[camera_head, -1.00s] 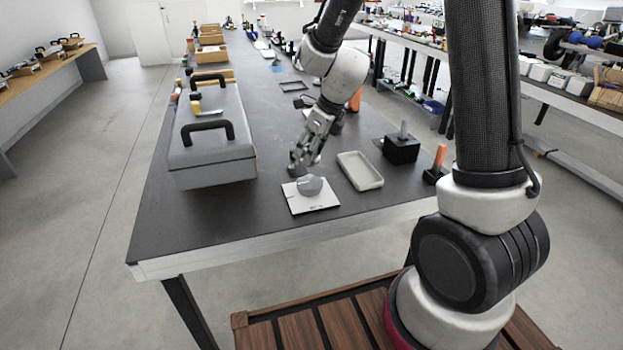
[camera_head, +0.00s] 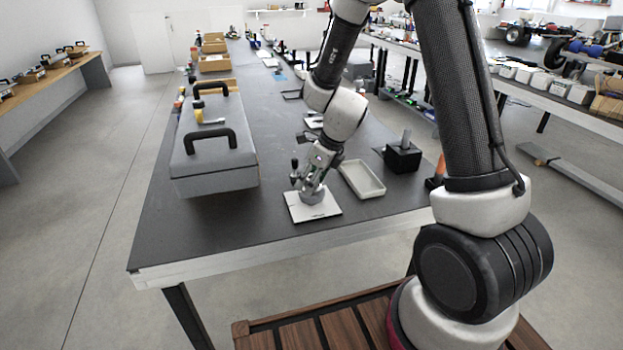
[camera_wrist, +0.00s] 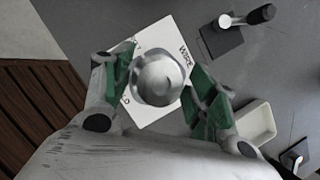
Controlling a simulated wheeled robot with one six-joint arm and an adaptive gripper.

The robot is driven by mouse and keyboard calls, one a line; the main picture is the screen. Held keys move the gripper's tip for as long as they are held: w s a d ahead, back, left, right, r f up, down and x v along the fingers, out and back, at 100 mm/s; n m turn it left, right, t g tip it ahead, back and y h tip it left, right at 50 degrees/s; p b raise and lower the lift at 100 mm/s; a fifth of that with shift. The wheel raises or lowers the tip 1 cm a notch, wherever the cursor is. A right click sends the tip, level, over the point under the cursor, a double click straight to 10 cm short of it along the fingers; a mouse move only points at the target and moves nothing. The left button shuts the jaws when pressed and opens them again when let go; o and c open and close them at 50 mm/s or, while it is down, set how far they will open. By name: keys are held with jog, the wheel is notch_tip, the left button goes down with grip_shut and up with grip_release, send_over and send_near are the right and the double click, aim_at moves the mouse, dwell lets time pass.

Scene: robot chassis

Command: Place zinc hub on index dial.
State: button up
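A grey rounded piece, seemingly the zinc hub (camera_wrist: 160,79), sits on a white lettered card (camera_wrist: 146,115). In the head view the hub (camera_head: 312,197) is partly hidden by my gripper (camera_head: 314,188), and the card (camera_head: 318,214) lies near the table's front edge. In the wrist view my gripper (camera_wrist: 158,86) has its green-padded fingers on both sides of the hub. They look open, with a narrow gap on the left; contact on the right is unclear. I cannot tell for sure which thing is the index dial.
A dark square pad with a black-handled lever (camera_wrist: 240,27) lies beside the card. A pale shallow tray (camera_head: 362,181) and a black block with a grey peg (camera_head: 403,156) stand to the right. A grey toolbox (camera_head: 214,165) stands left. The table's front left is clear.

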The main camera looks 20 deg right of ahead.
jog(key=shift+r, duration=0.1)
jog(key=shift+r, duration=0.3)
jog(key=s+d+r+n, duration=0.3)
jog(key=s+r+n, duration=0.15)
jog(key=r, duration=0.25)
jog(key=s+d+r+n+h, duration=0.1)
jog(key=s+d+r+n, duration=0.3)
jog(key=r, duration=0.3)
jog(key=s+d+r+n, duration=0.2)
jog(key=s+r+n, duration=0.3)
jog(key=s+r, duration=0.15)
jog(key=s+d+r+n+h, duration=0.1)
jog(key=s+d+n, duration=0.2)
jog(key=s+n, duration=0.3)
jog(key=s+d+r+n+t+h, duration=0.1)
jog(key=s+d+r+n, duration=0.1)
jog(key=s+n, duration=0.4)
jog(key=shift+d+r+n, duration=0.15)
jog(key=shift+d+n, duration=0.3)
jog(key=shift+n, duration=0.3)
